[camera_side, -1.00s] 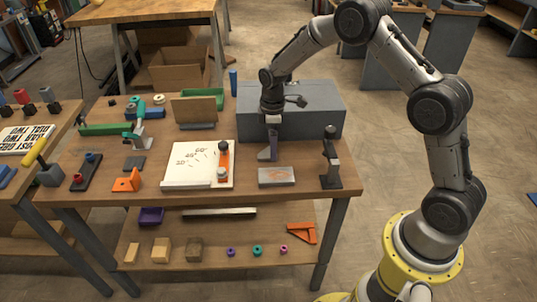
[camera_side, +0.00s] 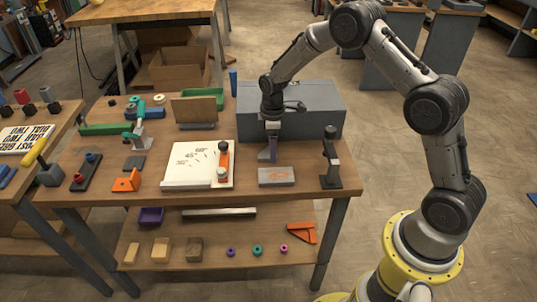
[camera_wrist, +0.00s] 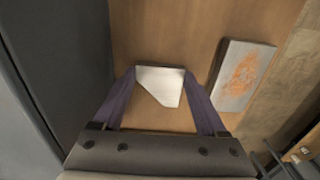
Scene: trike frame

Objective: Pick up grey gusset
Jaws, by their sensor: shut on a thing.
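The grey gusset (camera_wrist: 160,84) is a flat, light plate with one cut-off corner. In the wrist view it lies between the tips of my gripper's two purple fingers (camera_wrist: 160,88), which press on its left and right edges. In the side view my gripper (camera_side: 268,155) points straight down low over the workbench, in front of the grey box. The gusset cannot be made out clearly there behind the fingers. I cannot tell whether it touches the bench top.
A dark upright clamp (camera_side: 331,165) stands farther right. The white angle board (camera_side: 190,172) is to the left. The grey box (camera_side: 315,108) stands behind.

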